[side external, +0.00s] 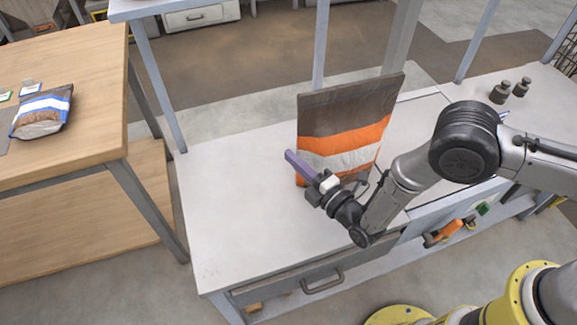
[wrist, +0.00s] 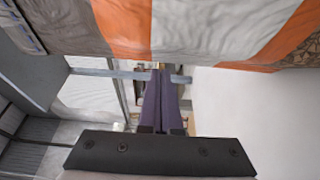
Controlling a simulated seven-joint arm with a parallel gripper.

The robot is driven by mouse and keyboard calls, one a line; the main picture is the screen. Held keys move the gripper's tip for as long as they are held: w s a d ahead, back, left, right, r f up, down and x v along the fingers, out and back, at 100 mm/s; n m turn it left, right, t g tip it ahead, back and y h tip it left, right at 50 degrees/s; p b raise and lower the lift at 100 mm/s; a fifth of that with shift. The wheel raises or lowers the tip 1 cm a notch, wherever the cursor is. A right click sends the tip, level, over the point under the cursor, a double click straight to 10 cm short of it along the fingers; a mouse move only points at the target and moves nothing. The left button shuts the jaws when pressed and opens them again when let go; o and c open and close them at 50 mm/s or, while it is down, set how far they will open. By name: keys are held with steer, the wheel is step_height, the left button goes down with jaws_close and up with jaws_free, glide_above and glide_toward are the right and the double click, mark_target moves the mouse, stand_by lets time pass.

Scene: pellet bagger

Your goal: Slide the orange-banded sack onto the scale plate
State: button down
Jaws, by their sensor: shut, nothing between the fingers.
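The orange-banded sack (side external: 346,122) stands upright on the white bench, grey-brown with orange bands around a white one. In the wrist view the sack (wrist: 200,28) fills the top of the picture, right beside the fingers. My gripper (side external: 291,155) is in front of the sack's lower left part, its purple fingers pointing left past the sack's edge. In the wrist view the fingers (wrist: 160,75) lie together with nothing between them. Whether they touch the sack I cannot tell. A flush panel with a dark seam (side external: 425,112), perhaps the scale plate, lies right of the sack, partly hidden by my arm.
The white bench top (side external: 235,215) is clear to the left and front of the sack. Upright frame posts (side external: 321,45) stand behind it. Dark weights (side external: 500,92) sit at the far right. A blue-banded sack (side external: 42,110) lies on a wooden table (side external: 85,85) at left.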

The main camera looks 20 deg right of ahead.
steer(key=shift+d, duration=0.45)
steer(key=d, duration=3.2)
steer(key=shift+d, duration=0.2)
steer(key=shift+a, duration=0.1)
